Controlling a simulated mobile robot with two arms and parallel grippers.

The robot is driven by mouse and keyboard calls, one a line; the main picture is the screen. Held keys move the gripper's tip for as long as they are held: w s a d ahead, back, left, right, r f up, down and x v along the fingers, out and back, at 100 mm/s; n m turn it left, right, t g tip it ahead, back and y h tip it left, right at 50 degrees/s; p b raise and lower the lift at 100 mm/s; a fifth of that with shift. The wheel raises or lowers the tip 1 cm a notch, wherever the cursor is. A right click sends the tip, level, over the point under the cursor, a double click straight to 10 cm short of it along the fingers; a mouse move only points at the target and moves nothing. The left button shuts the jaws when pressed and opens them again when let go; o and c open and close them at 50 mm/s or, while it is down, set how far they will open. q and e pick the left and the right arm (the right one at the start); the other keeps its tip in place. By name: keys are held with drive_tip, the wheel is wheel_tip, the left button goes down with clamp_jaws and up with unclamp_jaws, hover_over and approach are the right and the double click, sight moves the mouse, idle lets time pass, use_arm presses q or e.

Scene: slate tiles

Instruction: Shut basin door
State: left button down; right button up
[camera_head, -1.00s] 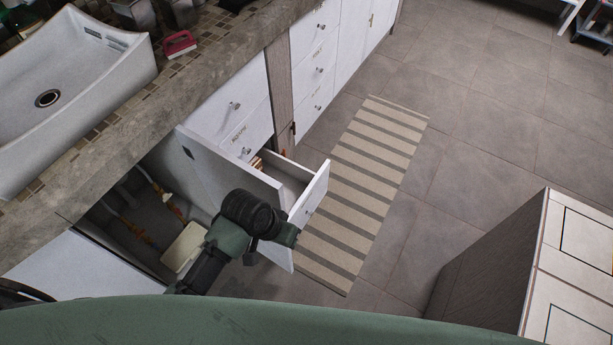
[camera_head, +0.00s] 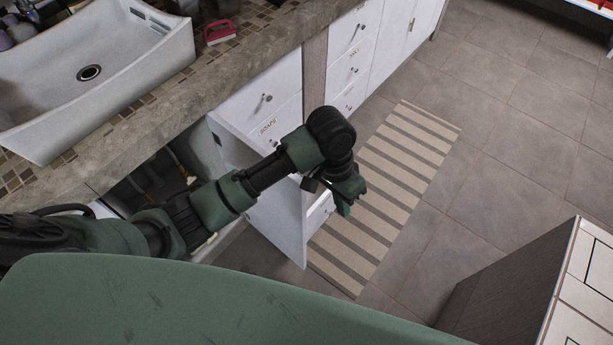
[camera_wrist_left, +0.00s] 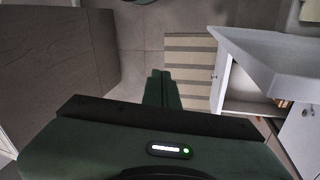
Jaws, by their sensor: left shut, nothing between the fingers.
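The basin door (camera_head: 275,226) is a white panel under the sink, standing open and swung out from the counter. My left arm crosses in front of it and hides part of it. My left gripper (camera_head: 344,205) is past the door's free edge, over the striped mat side, and points down. In the left wrist view its fingers (camera_wrist_left: 162,88) are together and empty, with the white door (camera_wrist_left: 268,65) to their right and a visible gap between. My right gripper is in neither view.
A pulled-out white drawer (camera_head: 319,212) sits beside the door, mostly behind my arm; its open inside shows in the left wrist view (camera_wrist_left: 242,98). A striped mat (camera_head: 385,190) lies on the tile floor. A pale-topped cabinet (camera_head: 575,290) stands at lower right.

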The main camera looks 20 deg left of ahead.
use_arm(q)
drive_tip(key=w+a+r+n+g+y, duration=0.2)
drive_tip(key=w+a+r+y, duration=0.1)
drive_tip(key=w+a+r, duration=0.7)
drive_tip(key=s+f+p, duration=0.1)
drive_tip(key=s+f, duration=0.5)
drive_tip(key=f, duration=0.2)
drive_tip(key=shift+s+f+p, duration=0.3)
drive_tip(key=shift+s+p, duration=0.05)
drive_tip(key=shift+p, duration=0.05)
drive_tip(key=shift+a, duration=0.1)
